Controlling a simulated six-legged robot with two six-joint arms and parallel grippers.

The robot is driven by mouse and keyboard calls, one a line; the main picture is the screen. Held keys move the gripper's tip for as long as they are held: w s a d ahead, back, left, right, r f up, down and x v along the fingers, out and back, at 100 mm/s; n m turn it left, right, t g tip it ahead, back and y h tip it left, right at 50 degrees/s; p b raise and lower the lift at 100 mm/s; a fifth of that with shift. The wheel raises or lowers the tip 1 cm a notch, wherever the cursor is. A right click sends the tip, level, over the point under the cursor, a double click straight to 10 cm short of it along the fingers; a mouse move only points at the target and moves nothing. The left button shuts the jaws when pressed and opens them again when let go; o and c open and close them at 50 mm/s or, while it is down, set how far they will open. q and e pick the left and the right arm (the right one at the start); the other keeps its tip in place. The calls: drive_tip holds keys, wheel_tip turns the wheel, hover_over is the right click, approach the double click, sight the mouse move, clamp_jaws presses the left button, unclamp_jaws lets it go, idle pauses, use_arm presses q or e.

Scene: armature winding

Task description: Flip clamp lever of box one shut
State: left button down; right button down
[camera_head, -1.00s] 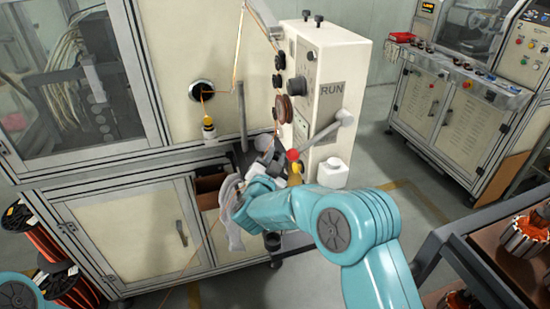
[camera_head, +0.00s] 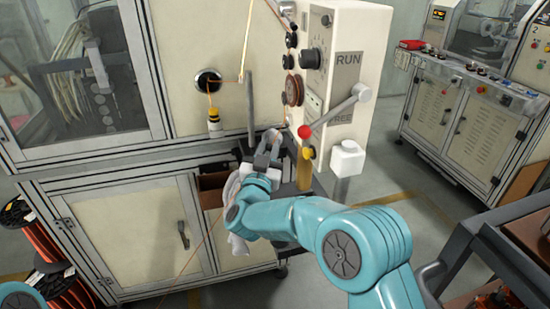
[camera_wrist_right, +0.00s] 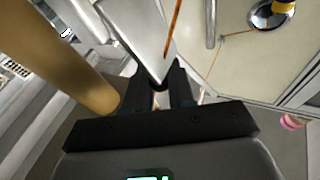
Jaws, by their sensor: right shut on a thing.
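My left gripper is out of view.
A yellow post (camera_head: 304,168) stands below the knob, close right of my right gripper. A white block (camera_head: 347,158) is right of it. An orange wire (camera_wrist_right: 173,30) passes near my fingertips. Wire spools (camera_head: 50,285) stand lower left; a dark shelf rack (camera_head: 490,250) is lower right.

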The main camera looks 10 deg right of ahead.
drive_tip(key=shift+a+n+t+b, duration=0.3)
drive_tip(key=shift+n+t+b, duration=0.1)
drive_tip(key=shift+n+b, duration=0.2)
drive_tip(key=shift+a+r, duration=0.1)
drive_tip(key=c, duration=1.3)
unclamp_jaws()
drive_tip(key=shift+w, duration=0.25)
drive_tip(key=shift+s+a, duration=0.1)
drive_tip(key=shift+s, duration=0.25)
drive_tip(key=b+v, duration=0.2)
drive_tip(key=v, duration=0.6)
drive_tip(key=b+v, duration=0.2)
drive_tip(key=v, duration=0.5)
drive_tip(key=shift+s+f+b, duration=0.3)
drive_tip(key=shift+f+b, duration=0.05)
